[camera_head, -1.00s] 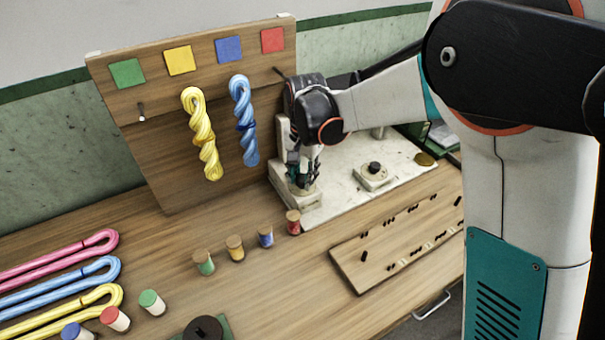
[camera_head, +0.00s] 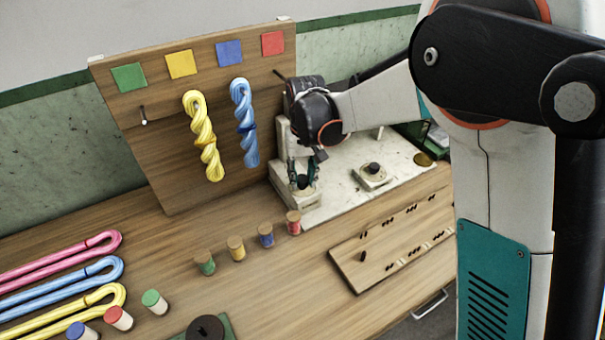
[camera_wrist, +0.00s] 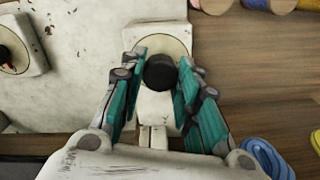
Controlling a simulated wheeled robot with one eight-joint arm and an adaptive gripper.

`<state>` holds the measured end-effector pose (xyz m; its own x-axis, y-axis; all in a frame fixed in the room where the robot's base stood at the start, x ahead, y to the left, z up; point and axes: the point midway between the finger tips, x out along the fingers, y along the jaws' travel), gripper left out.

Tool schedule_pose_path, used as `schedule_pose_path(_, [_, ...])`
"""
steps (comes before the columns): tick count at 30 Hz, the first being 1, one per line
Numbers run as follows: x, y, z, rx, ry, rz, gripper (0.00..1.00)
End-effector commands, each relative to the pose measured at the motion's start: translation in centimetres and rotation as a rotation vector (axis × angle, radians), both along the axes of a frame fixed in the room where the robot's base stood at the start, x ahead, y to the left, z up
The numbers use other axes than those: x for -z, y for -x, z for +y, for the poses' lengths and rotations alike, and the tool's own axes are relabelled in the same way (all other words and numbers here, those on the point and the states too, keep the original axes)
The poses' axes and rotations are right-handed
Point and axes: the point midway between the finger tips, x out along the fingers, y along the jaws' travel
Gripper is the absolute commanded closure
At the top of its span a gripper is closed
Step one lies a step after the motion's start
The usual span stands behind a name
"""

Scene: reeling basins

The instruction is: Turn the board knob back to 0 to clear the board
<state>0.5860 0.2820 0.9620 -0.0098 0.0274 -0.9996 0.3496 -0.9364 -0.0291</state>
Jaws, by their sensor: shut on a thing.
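A round black knob (camera_wrist: 160,72) on a pale round dial plate (camera_wrist: 157,45) sits between my fingers in the wrist view. My gripper (camera_wrist: 160,80) is shut on this knob, with one teal finger on each side. In the head view my gripper (camera_head: 303,181) is low at the left end of the white worn panel (camera_head: 330,203), beside the upright wooden board (camera_head: 165,160). The fingers partly hide the knob there. A second black knob (camera_head: 374,167) stands on its own base further right, clear of my gripper. No dial numbers are readable.
A yellow skein (camera_head: 205,150) and a blue skein (camera_head: 243,120) hang on the upright board. Several spools, including a red one (camera_head: 294,224), stand in front of the panel. A wooden peg board (camera_head: 375,262) lies to the right.

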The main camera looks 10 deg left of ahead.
Motion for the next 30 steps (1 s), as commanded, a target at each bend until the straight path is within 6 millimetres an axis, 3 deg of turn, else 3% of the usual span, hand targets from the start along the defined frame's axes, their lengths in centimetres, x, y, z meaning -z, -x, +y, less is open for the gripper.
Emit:
schedule_pose_path(9, [0.01,0.02,-0.01,-0.123,0.001,0.001,0.94])
schedule_pose_path(26, [0.03,0.03,-0.02,-0.148,0.001,0.002,0.94])
schedule_pose_path(27, [0.03,0.03,-0.02,-0.148,0.001,0.002,0.61])
schedule_pose_path(29, [0.03,0.03,-0.02,-0.148,0.001,0.002,0.49])
schedule_pose_path(30, [0.03,0.02,-0.02,-0.148,0.001,0.002,0.49])
